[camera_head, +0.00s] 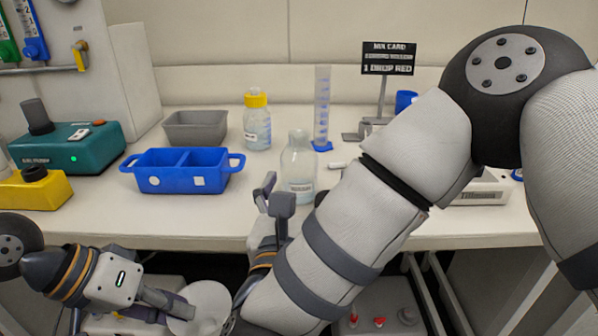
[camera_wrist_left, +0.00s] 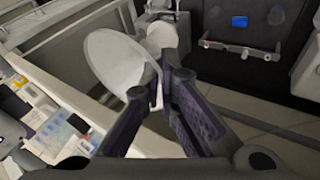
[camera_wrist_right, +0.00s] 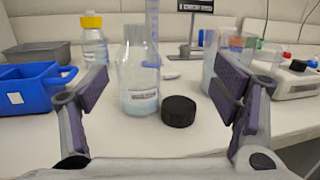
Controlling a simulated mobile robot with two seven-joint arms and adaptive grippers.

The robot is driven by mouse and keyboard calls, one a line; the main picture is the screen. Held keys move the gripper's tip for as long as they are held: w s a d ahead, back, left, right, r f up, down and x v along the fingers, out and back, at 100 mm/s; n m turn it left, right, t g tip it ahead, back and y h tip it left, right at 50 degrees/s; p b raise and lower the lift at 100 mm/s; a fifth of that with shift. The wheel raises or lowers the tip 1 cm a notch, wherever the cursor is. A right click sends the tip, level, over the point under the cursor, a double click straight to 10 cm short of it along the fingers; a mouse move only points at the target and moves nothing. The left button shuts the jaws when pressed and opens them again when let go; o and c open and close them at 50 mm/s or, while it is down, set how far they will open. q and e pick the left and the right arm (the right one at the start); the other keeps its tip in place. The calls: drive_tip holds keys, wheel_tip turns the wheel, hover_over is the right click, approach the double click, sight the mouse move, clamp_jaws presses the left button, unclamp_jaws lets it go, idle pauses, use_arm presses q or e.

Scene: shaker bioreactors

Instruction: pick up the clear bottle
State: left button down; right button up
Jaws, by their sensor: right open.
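The clear bottle (camera_head: 299,168) stands upright and uncapped on the bench, with a little pale liquid and a label low on its front. In the right wrist view the bottle (camera_wrist_right: 138,80) is ahead, left of centre between the spread fingers. My right gripper (camera_head: 273,192) is open and empty, just in front and left of the bottle in the head view, with no visible contact.
A black cap (camera_wrist_right: 178,111) lies right of the bottle. A yellow-capped bottle (camera_head: 257,122), measuring cylinder (camera_head: 322,112), blue two-part tray (camera_head: 142,180) and grey bin (camera_head: 196,128) stand around. A clear vessel (camera_wrist_right: 210,52) is behind the right finger. Bench front left of the bottle is clear.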

sight(297, 142)
drive_tip(key=a+f, duration=0.1)
drive_tip(key=a+g, duration=0.1)
drive_tip(key=shift+s+a+f+y, duration=0.1)
drive_tip(key=shift+a+f+y, duration=0.2)
drive_tip(key=shift+a+f, duration=0.1)
drive_tip(key=w, duration=0.3)
drive_tip(key=w+d, duration=0.1)
drive_tip(key=w, duration=0.3)
drive_tip(key=w+d, duration=0.1)
drive_tip(key=w, duration=0.3)
drive_tip(key=shift+w+f, duration=0.2)
drive_tip(key=c, duration=1.6)
wheel_tip(297, 142, up, 10)
drive_tip(key=shift+r, duration=0.1)
